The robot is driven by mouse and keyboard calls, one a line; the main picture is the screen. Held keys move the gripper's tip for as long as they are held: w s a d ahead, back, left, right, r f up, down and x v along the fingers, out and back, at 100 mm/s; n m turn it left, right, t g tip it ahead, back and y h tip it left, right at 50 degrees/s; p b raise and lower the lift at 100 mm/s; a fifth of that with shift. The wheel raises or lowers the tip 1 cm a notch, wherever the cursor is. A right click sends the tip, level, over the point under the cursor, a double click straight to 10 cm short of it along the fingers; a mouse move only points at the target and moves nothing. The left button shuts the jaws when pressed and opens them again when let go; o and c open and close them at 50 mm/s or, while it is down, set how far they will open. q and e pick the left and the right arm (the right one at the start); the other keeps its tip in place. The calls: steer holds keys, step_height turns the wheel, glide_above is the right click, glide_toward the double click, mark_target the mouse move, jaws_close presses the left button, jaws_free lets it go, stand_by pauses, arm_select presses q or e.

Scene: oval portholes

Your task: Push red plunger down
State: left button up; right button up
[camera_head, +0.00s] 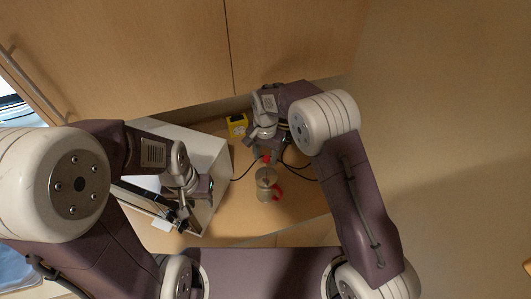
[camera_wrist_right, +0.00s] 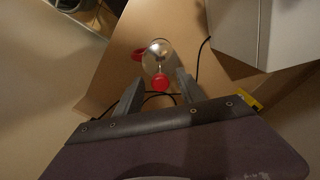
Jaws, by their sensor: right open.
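A press pot with a shiny, clear-looking body (camera_head: 266,182) stands on the wooden counter. It also shows in the right wrist view (camera_wrist_right: 157,52). Its red handle (camera_wrist_right: 138,55) is on its side. The red plunger knob (camera_wrist_right: 160,84) tops it, and in the head view the knob (camera_head: 266,159) is partly covered by my right gripper. My right gripper (camera_wrist_right: 156,88) is open, with its fingers on either side of the knob; I cannot tell whether they touch it. My left gripper (camera_head: 183,219) is by the white box at the left; its fingers are too small to judge.
The white box (camera_head: 205,150), which looks like a microwave, stands left of the pot. A small yellow object (camera_head: 237,125) sits at the back of the counter. Black cables (camera_head: 300,172) lie beside the pot. Wooden cabinets (camera_head: 150,50) are behind. The counter front (camera_head: 300,208) is clear.

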steer(key=shift+w+d+f, duration=0.15)
steer(key=shift+w+d, duration=0.05)
steer(key=shift+s+a, duration=0.1)
jaws_close()
stand_by(1.1)
